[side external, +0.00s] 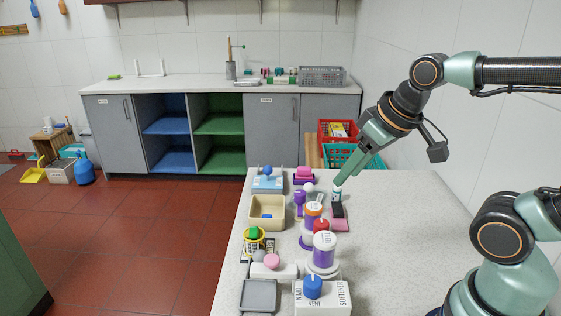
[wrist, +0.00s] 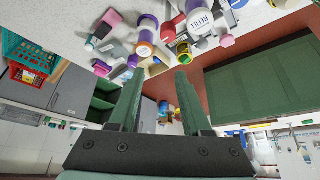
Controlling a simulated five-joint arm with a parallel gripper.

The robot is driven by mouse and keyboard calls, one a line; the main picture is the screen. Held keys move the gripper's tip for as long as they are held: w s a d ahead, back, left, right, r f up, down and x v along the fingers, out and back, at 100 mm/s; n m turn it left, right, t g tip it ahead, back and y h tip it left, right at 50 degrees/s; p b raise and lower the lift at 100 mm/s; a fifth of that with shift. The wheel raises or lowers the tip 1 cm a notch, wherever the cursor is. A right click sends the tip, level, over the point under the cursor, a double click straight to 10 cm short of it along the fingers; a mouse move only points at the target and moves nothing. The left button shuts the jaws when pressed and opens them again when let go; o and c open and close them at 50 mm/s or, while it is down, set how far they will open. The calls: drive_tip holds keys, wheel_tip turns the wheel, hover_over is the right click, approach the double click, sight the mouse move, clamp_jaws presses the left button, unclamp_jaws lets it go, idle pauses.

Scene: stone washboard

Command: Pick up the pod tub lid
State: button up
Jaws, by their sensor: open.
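I cannot tell for sure which piece is the pod tub lid. A white and purple tub (side external: 324,248) with a printed label stands on the counter among the small goods. A second purple tub with an orange band (side external: 313,212) stands behind it, and a red round piece (side external: 321,226) is between them. In the wrist view a purple tub with an orange band (wrist: 147,36) and a white labelled tub (wrist: 200,20) show beyond the fingers. My gripper (side external: 341,182) is above the far right of the goods, angled down; in the wrist view its open jaws (wrist: 158,80) are empty.
A beige bin (side external: 267,212), a blue scale-like box (side external: 268,183), a grey tray (side external: 259,296) and a white box with a blue knob (side external: 322,298) crowd the counter. The counter's right side (side external: 410,225) is clear. Red and teal crates (side external: 350,157) stand behind.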

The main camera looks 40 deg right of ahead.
drive_tip(key=m+g, duration=0.4)
drive_tip(key=m, duration=1.1)
hover_over(309, 187)
drive_tip(key=d, duration=0.1)
wheel_tip(309, 187, down, 11)
drive_tip(key=shift+h, duration=0.3)
drive_tip(key=f, duration=0.7)
drive_tip(key=shift+w+d+f, duration=0.15)
drive_tip(key=shift+w+d, duration=0.05)
drive_tip(key=shift+d, duration=0.1)
drive_tip(key=shift+w+a+f, duration=0.15)
drive_tip(key=shift+f, duration=1.2)
drive_tip(key=shift+w+a+f, duration=0.1)
drive_tip(key=shift+a+f, duration=0.05)
drive_tip(key=shift+f, duration=1.15)
clamp_jaws()
